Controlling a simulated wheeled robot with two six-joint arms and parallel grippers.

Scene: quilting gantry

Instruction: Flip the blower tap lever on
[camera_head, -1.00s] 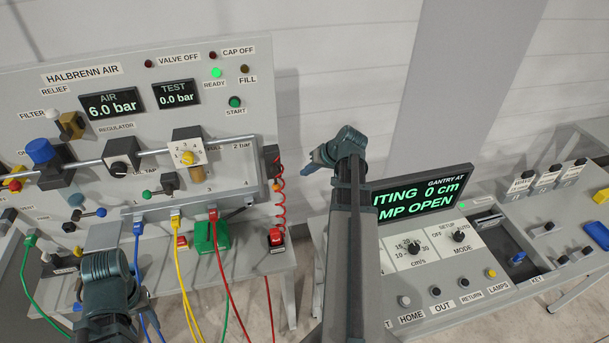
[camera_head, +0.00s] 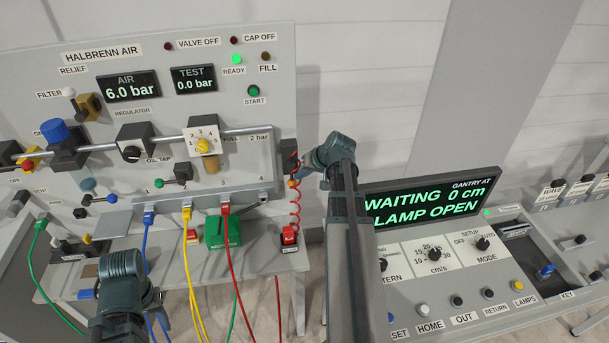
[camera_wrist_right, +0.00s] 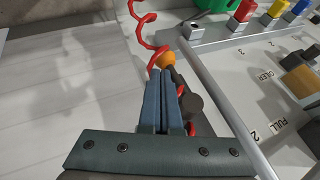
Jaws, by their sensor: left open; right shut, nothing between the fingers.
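A lever with an orange ball end (camera_head: 293,183) sits at the right edge of the grey air panel (camera_head: 190,100), beside a red coiled hose. No label on it is readable, so I take it as the blower tap lever. In the right wrist view its orange ball (camera_wrist_right: 167,60) shows just beyond my fingertips, with a dark tap body (camera_wrist_right: 191,104) beside them. My right gripper (camera_head: 301,173) is shut and empty, its fingertips (camera_wrist_right: 161,75) close to the ball; I cannot tell whether they touch. My left gripper (camera_head: 123,292) is open, low in front of the panel, partly hidden by its wrist.
The red coiled hose (camera_head: 296,212) hangs close by my right gripper. The oil tap (camera_head: 170,179) and several coloured hoses lie left on the panel. A control desk with a display (camera_head: 430,203) stands right of my right arm.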

